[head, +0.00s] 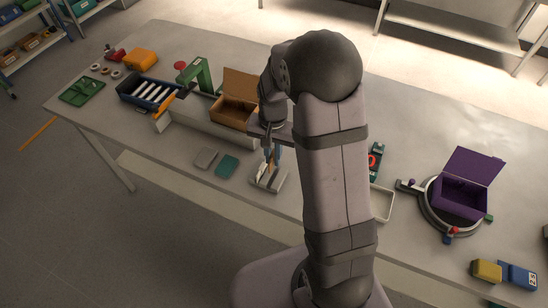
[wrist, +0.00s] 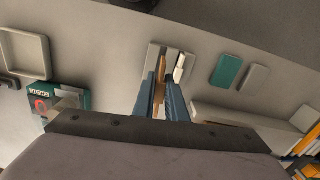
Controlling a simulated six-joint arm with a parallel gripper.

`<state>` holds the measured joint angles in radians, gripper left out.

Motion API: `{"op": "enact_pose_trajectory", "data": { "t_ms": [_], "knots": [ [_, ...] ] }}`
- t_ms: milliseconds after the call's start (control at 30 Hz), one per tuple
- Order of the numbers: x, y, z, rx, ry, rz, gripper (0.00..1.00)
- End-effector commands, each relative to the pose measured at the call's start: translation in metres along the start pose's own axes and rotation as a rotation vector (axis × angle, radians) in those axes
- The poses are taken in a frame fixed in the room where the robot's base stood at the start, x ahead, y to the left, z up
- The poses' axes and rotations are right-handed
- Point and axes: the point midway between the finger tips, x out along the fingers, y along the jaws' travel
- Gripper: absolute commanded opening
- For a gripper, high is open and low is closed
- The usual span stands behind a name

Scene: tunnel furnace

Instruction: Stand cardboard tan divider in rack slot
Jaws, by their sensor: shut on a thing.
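The tan cardboard divider (wrist: 161,66) shows as a thin strip between the fingertips of my gripper (wrist: 163,88) in the wrist view. My gripper (head: 271,156) is shut on it, with blue fingers pointing down over the pale grey rack (head: 262,184) in the head view. The divider (head: 270,171) looks upright at the rack. A white upright piece (wrist: 180,67) stands on the rack beside the divider. The rack also shows in the wrist view (wrist: 152,53). The fingers hide part of the divider, and I cannot tell how deep its lower edge sits in a slot.
A teal plate (head: 227,166) and a grey plate (head: 206,158) lie left of the rack. An open cardboard box (head: 234,113) stands behind. A shallow pale tray (head: 382,203) and a purple box (head: 462,196) on a round stand are to the right. My arm hides the table's middle.

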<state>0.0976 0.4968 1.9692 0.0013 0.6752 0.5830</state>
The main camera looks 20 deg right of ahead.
Motion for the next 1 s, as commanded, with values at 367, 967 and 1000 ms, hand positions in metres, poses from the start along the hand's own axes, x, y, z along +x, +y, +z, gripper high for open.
{"op": "enact_pose_trajectory", "data": {
  "t_ms": [367, 967, 1000],
  "knots": [
    [0.0, 0.0, 0.0, 0.107, 0.0, 0.0, 0.0],
    [0.025, 0.0, 0.0, 0.104, 0.0, 0.0, 0.0],
    [0.028, 0.0, 0.0, 0.104, 0.0, 0.0, 0.0]
  ]
}}
